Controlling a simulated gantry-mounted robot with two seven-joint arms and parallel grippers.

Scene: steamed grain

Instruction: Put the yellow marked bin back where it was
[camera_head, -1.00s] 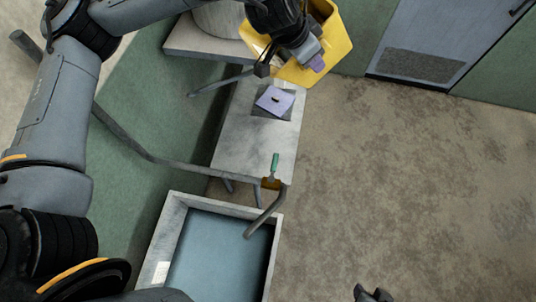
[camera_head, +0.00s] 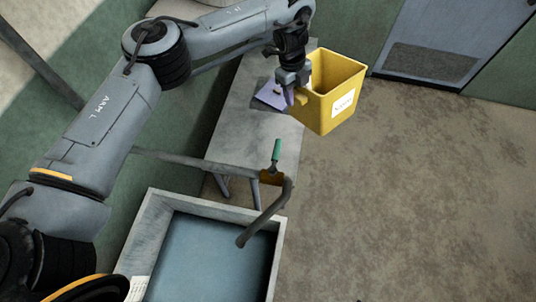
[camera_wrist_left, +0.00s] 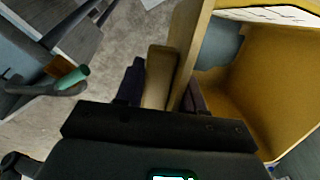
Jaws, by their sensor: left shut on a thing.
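The yellow bin (camera_head: 318,111) with a white label hangs upright in the head view, over the right edge of the grey table. My left gripper (camera_head: 293,92) is shut on the bin's left side. In the left wrist view the bin (camera_wrist_left: 268,80) fills the right side, and a tan handle or rim part sits between the fingers of my left gripper (camera_wrist_left: 163,85). My right gripper does not show clearly now.
The grey table (camera_head: 228,130) holds a purple pad (camera_head: 270,95). A box-like basin with a blue floor (camera_head: 205,262) stands nearer. The brown floor (camera_head: 430,190) is open at right.

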